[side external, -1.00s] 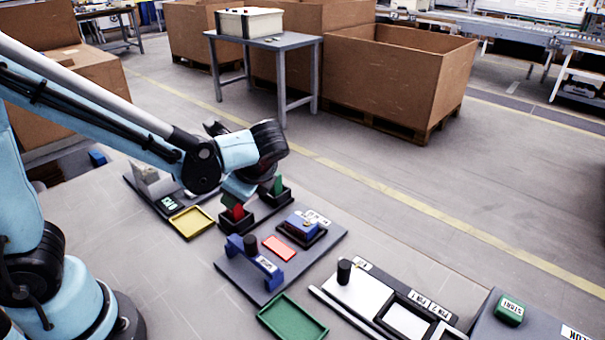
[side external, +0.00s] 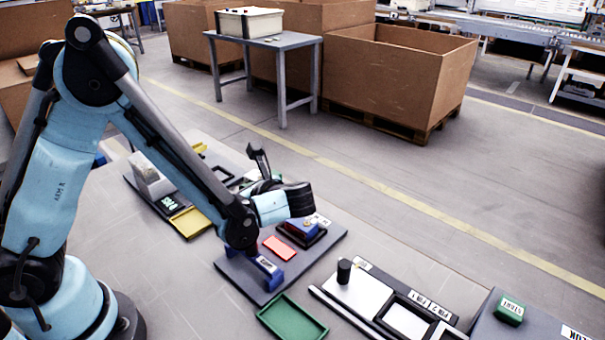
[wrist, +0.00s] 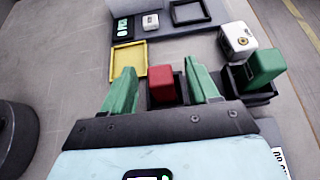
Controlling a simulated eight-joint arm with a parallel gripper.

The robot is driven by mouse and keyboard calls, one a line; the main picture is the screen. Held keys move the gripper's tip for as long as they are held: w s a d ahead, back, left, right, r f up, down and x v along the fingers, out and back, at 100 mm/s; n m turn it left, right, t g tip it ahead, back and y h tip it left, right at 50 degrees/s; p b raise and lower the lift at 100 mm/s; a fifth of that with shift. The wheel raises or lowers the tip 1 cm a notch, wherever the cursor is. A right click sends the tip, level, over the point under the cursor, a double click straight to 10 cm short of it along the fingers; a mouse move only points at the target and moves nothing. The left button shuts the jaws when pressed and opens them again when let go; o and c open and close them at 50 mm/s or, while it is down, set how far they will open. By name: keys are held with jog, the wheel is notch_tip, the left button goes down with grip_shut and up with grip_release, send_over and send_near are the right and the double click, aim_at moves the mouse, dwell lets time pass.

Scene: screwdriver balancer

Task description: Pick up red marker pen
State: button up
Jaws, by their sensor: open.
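The red marker pen (wrist: 161,84) shows in the wrist view as a short red block standing in a black holder. My gripper (wrist: 159,67) has its two green fingers spread apart, one on each side of the red block in the picture. I cannot tell how far above it they are. In the side view my arm's wrist hides the red marker and the fingers.
A green block (wrist: 264,68) in a black holder and a white block (wrist: 238,40) stand right of the red one. A yellow tray (wrist: 128,58) lies to the left. The side view shows a green tray (side external: 292,317) and a red plate (side external: 279,248).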

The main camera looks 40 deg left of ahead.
jog(key=shift+x, duration=1.55)
jog(key=c, duration=1)
jog(key=shift+r, duration=0.1)
jog(key=shift+c, duration=0.2)
jog(key=shift+m+t, duration=0.6)
jog(key=shift+t, duration=0.1)
jog(key=r, duration=0.6)
jog(key=w+r, duration=0.1)
jog(key=r, duration=0.2)
jog(key=shift+d, duration=0.15)
jog(key=w+d+m+t+h, duration=0.8)
jog(key=d+m+t+h, duration=0.2)
jog(key=m, duration=0.6)
jog(key=shift+d+r+t+h, duration=0.3)
jog(key=shift+d+t+h, duration=0.1)
jog(key=shift+d+h, duration=0.45)
